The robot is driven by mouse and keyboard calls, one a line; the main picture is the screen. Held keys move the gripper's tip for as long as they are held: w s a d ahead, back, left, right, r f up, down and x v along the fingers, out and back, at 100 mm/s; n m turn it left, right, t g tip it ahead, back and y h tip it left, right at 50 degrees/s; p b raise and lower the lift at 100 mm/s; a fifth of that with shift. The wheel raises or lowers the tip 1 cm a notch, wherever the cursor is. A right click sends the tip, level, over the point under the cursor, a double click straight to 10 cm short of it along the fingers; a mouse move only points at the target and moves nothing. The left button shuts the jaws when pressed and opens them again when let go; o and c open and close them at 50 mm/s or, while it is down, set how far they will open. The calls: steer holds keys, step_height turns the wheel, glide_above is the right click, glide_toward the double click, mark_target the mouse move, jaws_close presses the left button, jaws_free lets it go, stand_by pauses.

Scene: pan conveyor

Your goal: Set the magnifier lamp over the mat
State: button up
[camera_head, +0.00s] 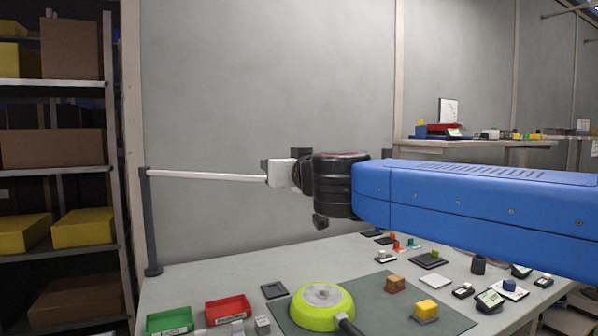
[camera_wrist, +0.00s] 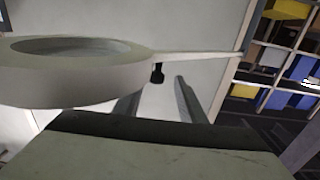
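The magnifier lamp has a dark upright post (camera_head: 150,222) at the table's back left and a level white arm (camera_head: 205,175) reaching right. In the wrist view its thick pale ring head (camera_wrist: 75,85) is at the left, with the arm (camera_wrist: 205,58) running right from it. A small black knob (camera_wrist: 158,74) hangs where ring and arm meet. My gripper (camera_wrist: 158,90) is open, its two dark fingers apart with the knob showing between them; contact cannot be told. In the head view my wrist hides most of the ring. The dark green mat (camera_head: 372,304) lies on the table, lower right of the lamp.
A lime-green pan (camera_head: 315,318), apparently bottom up, lies on the mat, near a brown block (camera_head: 395,284) and a yellow block (camera_head: 426,310). Green (camera_head: 169,320) and red (camera_head: 228,309) bins stand at the front left. Several small items crowd the right. A shelf rack (camera_head: 60,170) stands left.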

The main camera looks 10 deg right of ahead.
steer(key=s+d, duration=0.3)
steer(key=s, duration=1.2)
steer(key=shift+s, duration=0.35)
